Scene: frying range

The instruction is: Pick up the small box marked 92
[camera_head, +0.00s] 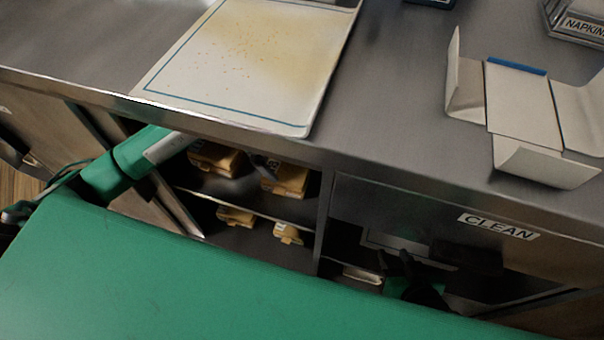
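Several small tan boxes sit in the open two-level shelf under the counter. An upper left box (217,160) and an upper right box (285,181) are on the top level. A lower left box (236,216) and a lower right box (288,233) are below. I cannot read a 92 on any of them. My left arm reaches in from the left under the counter edge; a dark shape between the upper boxes may be its gripper (262,163), too hidden to judge. My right gripper (396,262) is in the dark bay to the right, its fingers apart and apparently empty.
The steel counter (400,110) overhangs the shelf. On it lie a crumb-covered white board (180,80) and an unfolded carton (522,100); a napkin holder (580,25) stands at the far right. A divider (323,215) separates the shelf from the bay under the CLEAN label (498,226).

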